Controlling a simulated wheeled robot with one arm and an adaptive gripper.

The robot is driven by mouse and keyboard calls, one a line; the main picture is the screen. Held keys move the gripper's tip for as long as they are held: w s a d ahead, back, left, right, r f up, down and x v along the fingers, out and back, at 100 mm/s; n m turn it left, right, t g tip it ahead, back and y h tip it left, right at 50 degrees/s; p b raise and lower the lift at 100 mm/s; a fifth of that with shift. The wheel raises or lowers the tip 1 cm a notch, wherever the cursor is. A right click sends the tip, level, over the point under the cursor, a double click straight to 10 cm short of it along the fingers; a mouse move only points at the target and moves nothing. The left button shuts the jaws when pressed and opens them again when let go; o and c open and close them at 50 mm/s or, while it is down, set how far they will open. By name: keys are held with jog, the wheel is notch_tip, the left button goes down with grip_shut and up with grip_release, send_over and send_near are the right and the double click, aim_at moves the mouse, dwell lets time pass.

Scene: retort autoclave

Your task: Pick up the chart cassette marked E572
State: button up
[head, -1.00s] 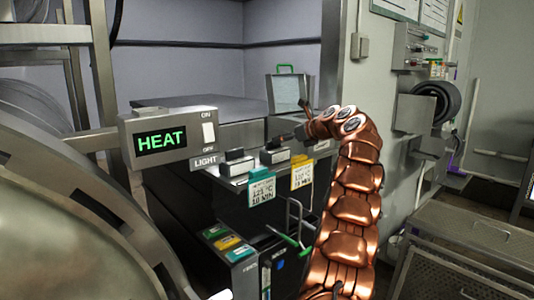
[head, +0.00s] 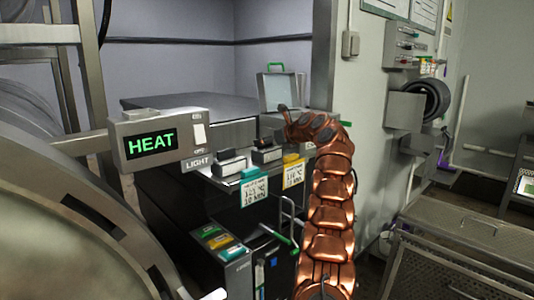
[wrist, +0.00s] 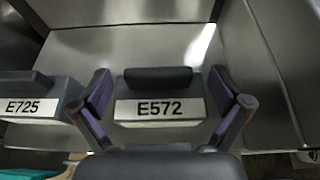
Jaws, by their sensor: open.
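The chart cassette marked E572 (wrist: 160,109) is a grey block with a black bar handle on top and a white label. In the wrist view it sits on a metal shelf (wrist: 100,60), between the spread fingers of my gripper (wrist: 165,107). The fingers stand apart on its left and right, and I see no contact. A cassette marked E725 (wrist: 30,108) sits to its left. In the head view two cassettes show on the shelf, the right one (head: 267,155) close to my arm's end. My gripper's fingers are too small there to make out.
A teal tag (head: 254,188) and a yellow tag (head: 293,173) hang from the shelf's front edge. A HEAT display box (head: 152,144) stands to the left. A metal wall rises close on the right of E572 in the wrist view.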

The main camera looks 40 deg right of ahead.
jog(key=shift+w+f+p, duration=0.15)
jog(key=shift+w+p, duration=0.3)
jog(key=shift+w, duration=0.1)
jog(key=shift+w+a+f, duration=0.1)
jog(key=shift+w+f, duration=0.1)
jog(key=c, duration=1.7)
jog(key=shift+r, duration=0.1)
